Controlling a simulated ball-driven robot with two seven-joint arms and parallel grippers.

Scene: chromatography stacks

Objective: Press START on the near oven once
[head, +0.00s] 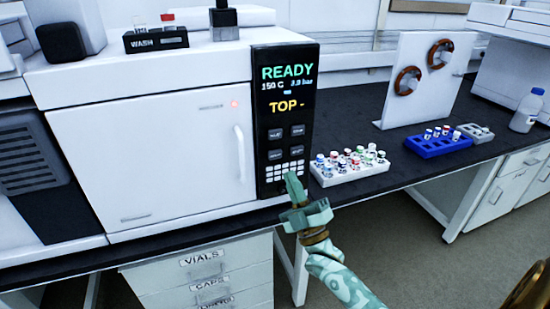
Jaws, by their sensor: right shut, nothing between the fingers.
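The near oven (150,150) is a white box with a closed door on the left of the bench. Its black control panel (264,100) shows READY in green, 150 C, 3.9 bar in small figures and TOP in yellow. Below are several grey buttons (276,134), whose labels are too small to read, and a white keypad (284,171). I cannot tell which button is START. My right gripper (291,177) is shut and empty. Its tips overlap the lower keypad in the picture, below the grey buttons; whether they touch it is unclear. My left gripper is not in view.
A white rack of capped vials (350,177) sits just right of the panel. Further right are a blue vial rack (440,149), a white board with two brown rings (418,105) and a bottle (527,110). A WASH holder (155,42) stands on the oven.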

